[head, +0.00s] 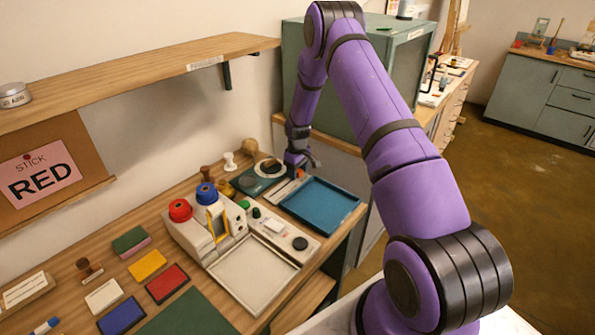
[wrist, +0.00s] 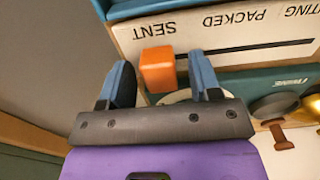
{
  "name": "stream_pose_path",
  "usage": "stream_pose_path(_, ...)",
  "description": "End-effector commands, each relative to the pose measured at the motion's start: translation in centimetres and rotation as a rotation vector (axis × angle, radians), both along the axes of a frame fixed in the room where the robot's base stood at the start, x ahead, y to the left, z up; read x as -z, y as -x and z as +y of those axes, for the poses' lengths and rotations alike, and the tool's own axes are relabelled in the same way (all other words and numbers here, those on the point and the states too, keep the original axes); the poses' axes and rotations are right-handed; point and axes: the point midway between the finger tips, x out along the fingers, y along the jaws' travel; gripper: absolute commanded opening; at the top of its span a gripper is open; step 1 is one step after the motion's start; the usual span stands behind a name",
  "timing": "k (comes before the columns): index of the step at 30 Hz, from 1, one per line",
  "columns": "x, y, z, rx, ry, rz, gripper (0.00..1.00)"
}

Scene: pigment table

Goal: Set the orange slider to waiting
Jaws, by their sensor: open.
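The orange slider (wrist: 158,68) is a small block at the left end of a dark slot in a pale label board (wrist: 225,42) in the wrist view. The board's words appear upside down: SENT, PACKED and a cut-off word ending in "TING". The slider is beside SENT, at the far end from the cut-off word. My gripper (wrist: 159,62) is open, with one blue finger on each side of the slider in the picture. I cannot tell whether either finger touches it. In the head view my gripper (head: 300,159) is at the far end of the table, and the slider (head: 301,174) shows small below it.
A blue tray (head: 345,215) lies right beside the board. A dark teal panel with round items (head: 247,184) lies on its left. A white device (head: 205,246) with red and blue knobs stands nearer. A green cabinet (head: 355,85) stands behind my arm.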

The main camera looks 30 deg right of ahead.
Motion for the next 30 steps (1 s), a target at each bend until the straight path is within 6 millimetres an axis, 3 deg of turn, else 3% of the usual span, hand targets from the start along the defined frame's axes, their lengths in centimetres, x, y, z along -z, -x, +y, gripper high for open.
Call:
stream_pose_path(1, 0.0, 0.0, 0.0, 0.0, 0.0, 0.0, 0.57)
stream_pose_path(6, 0.0, 0.0, 0.0, 0.0, 0.0, 0.0, 0.18)
stream_pose_path(9, 0.0, 0.0, 0.0, 0.0, 0.0, 0.0, 0.0)
stream_pose_path(13, 0.0, 0.1, 0.3, -0.001, -0.001, 0.0, 0.0)
stream_pose_path(16, 0.0, 0.5, 1.8, -0.004, -0.001, 0.001, 0.0)
stream_pose_path(24, -0.1, 2.9, 9.0, -0.006, -0.001, 0.001, 0.0)
stream_pose_path(30, 0.0, 3.9, 12.3, -0.002, 0.0, 0.0, 0.0)
